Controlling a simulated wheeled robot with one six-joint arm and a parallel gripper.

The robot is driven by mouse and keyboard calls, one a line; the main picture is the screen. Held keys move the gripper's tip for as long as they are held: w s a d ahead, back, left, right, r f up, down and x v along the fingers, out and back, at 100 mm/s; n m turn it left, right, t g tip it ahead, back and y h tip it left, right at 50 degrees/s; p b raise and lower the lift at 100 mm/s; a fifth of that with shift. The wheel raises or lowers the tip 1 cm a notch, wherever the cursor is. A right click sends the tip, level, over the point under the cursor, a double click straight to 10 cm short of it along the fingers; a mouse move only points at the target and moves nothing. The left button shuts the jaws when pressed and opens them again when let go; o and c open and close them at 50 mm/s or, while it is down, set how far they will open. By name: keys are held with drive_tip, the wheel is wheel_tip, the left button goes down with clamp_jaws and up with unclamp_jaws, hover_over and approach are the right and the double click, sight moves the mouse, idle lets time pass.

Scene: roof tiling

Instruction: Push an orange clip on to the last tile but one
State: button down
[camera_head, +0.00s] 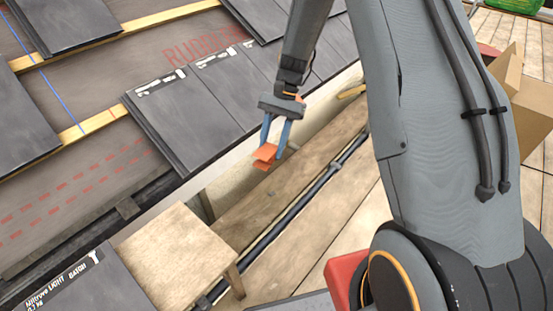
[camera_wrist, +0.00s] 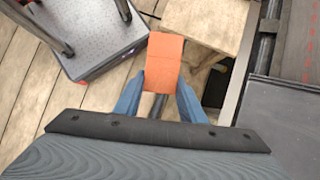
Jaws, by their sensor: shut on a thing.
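My gripper (camera_head: 273,148) is shut on an orange clip (camera_head: 265,156). It holds the clip in the air beyond the lower edge of the roof, over the plank walkway. In the wrist view the clip (camera_wrist: 164,62) sits between the blue fingers of my gripper (camera_wrist: 161,88). The laid dark grey tiles (camera_head: 188,119) form a row along the eave, to the left of my gripper in the head view. The clip is apart from the tiles. In the wrist view a dark tile (camera_wrist: 290,125) lies at the right edge.
A wooden stool (camera_head: 175,255) stands at the lower left, beside a labelled stack of tiles (camera_head: 85,280). Yellow battens (camera_head: 95,124) cross the membrane, with more tiles (camera_head: 65,22) higher up. A cardboard box (camera_head: 520,105) is at the right. A dark pipe (camera_head: 300,205) runs along the planks.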

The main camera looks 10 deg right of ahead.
drive_tip(key=w+d+f+m+t+y+b, duration=0.1)
drive_tip(key=w+d+f+m+t+b, duration=0.25)
drive_tip(key=w+f+m+b, duration=0.6)
drive_tip(key=w+d+f+m+t+b, duration=0.2)
drive_tip(key=w+f+m+t+b, duration=0.25)
drive_tip(key=w+f+b, duration=0.6)
drive_tip(key=w+d+f+m+t+y+b, duration=0.15)
drive_tip(key=w+f+m+t+b, duration=0.5)
drive_tip(key=b, duration=0.65)
drive_tip(key=shift+w+a+r+g+h+p, duration=0.25)
drive_tip(key=shift+w+a+r+g+p, duration=0.45)
drive_tip(key=shift+w+a, duration=0.3)
drive_tip(key=shift+w+a+r+p, duration=0.55)
drive_tip(key=shift+w+r, duration=0.1)
drive_tip(key=shift+w, duration=0.2)
drive_tip(key=shift+w+a+r+p, duration=0.4)
drive_tip(key=shift+w+a+r, duration=0.2)
drive_tip(key=shift+w, duration=0.2)
idle(2.0)
